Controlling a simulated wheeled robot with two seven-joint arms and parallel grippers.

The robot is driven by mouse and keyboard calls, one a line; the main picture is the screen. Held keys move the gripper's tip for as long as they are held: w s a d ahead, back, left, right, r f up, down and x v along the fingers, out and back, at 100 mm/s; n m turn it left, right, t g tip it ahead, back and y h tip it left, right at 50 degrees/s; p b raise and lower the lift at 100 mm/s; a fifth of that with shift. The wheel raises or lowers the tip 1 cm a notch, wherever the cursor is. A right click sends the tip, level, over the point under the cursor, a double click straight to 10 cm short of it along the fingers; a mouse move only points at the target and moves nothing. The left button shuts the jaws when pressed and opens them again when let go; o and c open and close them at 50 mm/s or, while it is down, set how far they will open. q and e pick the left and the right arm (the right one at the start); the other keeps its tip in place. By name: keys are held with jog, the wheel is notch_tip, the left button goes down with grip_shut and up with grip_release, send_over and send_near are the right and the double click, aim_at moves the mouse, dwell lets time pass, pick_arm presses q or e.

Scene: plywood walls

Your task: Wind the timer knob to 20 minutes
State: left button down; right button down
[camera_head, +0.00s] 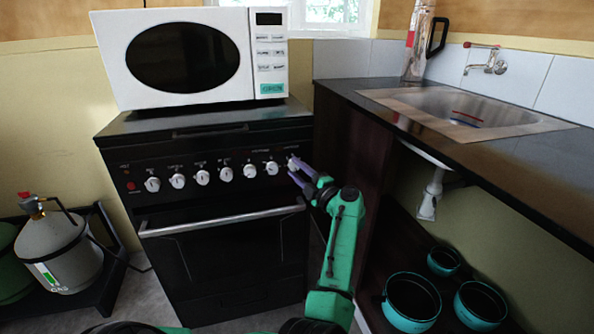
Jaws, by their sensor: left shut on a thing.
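The black cooker (222,250) has a row of several white knobs along its front panel. The timer knob (293,163) is the white knob at the far right end of this row. My left gripper (295,171) has its purple fingers at this knob and is shut on it. The fingers partly cover the knob, and its marks are too small to read. My green left arm reaches up to it from the lower middle. My right gripper is not in view.
A white microwave (107,60) stands on the cooker. The oven handle (220,221) runs below the knobs. A dark counter (480,160) with a sink (400,98) is close on the right, with several pots (411,303) below. A gas bottle (60,250) stands left.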

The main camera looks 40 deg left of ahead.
pick_arm(q)
jog(key=shift+f, duration=0.1)
dwell(0.7)
jog(key=shift+c, duration=2.3)
grip_release()
